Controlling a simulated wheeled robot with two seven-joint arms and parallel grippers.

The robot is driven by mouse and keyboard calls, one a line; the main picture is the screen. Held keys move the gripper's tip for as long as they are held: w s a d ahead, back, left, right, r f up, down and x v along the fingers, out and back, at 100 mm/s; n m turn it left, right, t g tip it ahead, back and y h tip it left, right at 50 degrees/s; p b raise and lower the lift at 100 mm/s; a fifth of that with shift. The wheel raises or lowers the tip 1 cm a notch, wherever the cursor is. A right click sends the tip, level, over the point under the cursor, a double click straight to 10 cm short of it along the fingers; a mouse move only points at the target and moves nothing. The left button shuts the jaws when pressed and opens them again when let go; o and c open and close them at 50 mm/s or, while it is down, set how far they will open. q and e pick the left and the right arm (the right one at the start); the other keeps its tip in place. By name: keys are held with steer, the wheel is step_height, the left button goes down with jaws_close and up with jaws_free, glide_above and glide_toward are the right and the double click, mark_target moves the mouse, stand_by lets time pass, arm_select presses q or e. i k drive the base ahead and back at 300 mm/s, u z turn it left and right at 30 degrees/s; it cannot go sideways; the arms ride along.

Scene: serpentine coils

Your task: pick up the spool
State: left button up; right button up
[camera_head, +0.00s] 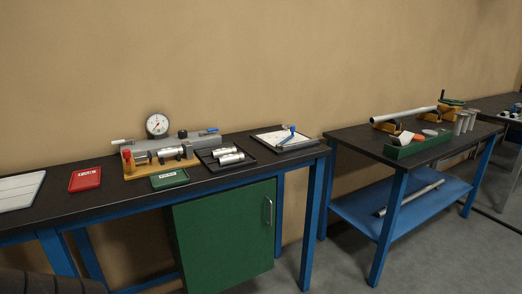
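I cannot tell for certain which thing is the spool. Silver cylindrical metal parts (228,155) lie on a black tray (248,164) on the left bench. Several upright silver pieces with wider tops (461,123) stand at the right end of the second bench. Neither of my grippers is in view.
The left bench (100,202) also holds a red tray (85,179), a green tray (169,178) and a white board (20,190). A green cabinet (225,235) hangs below. The second bench (362,140) carries a green box (418,147) and a long rod (404,115). Grey floor lies between.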

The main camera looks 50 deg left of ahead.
mark_target(169, 152)
steer(key=z, duration=1)
steer(key=k, duration=1.7)
steer(key=u, duration=2.2)
